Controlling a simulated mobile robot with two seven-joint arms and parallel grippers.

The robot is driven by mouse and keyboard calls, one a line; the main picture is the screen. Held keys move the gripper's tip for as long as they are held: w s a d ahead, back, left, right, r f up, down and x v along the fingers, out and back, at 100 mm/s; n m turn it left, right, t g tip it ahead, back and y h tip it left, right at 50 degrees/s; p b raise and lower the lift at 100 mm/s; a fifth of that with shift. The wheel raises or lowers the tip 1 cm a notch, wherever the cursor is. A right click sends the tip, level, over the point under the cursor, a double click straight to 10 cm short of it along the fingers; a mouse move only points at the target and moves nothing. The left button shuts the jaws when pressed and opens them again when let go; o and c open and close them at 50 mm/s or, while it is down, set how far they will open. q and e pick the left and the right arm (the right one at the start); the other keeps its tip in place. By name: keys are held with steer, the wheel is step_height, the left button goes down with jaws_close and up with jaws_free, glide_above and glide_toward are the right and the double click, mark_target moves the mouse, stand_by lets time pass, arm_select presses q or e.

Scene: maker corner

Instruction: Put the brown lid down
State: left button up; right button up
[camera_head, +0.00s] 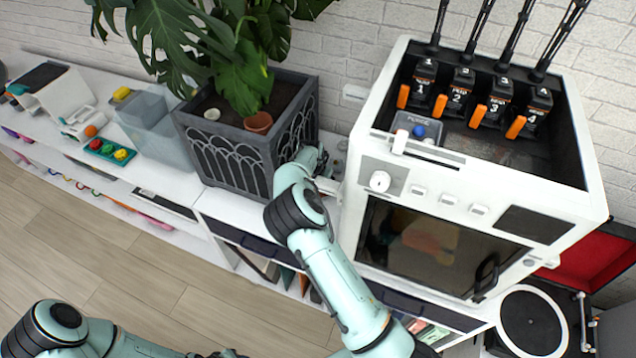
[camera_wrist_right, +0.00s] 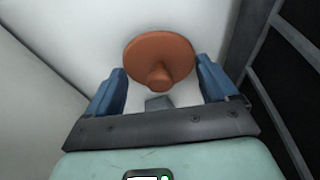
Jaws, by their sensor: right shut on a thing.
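The brown lid (camera_wrist_right: 160,52) is a round disc with a knob, seen in the right wrist view between the two blue fingers of my right gripper (camera_wrist_right: 161,67). My right gripper is shut on the lid, with the knob towards the wrist camera. A white surface lies behind the lid; I cannot tell whether the lid touches it. In the head view my right gripper (camera_head: 318,164) is in the gap between the planter and the white machine, and the lid is hidden there. My left arm shows at the lower left, but its gripper is out of view.
The grey planter (camera_head: 224,152) with a large plant stands close left of my right gripper. The white machine (camera_head: 445,190) stands close on its right. The white shelf top (camera_head: 165,170) also carries a clear bin (camera_head: 150,125). A turntable (camera_head: 532,322) is at the lower right.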

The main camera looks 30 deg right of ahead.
steer(key=shift+f, duration=0.1)
steer(key=shift+f, duration=0.25)
steer(key=o, duration=0.9)
steer(key=v, duration=1.2)
steer(key=shift+r, duration=0.35)
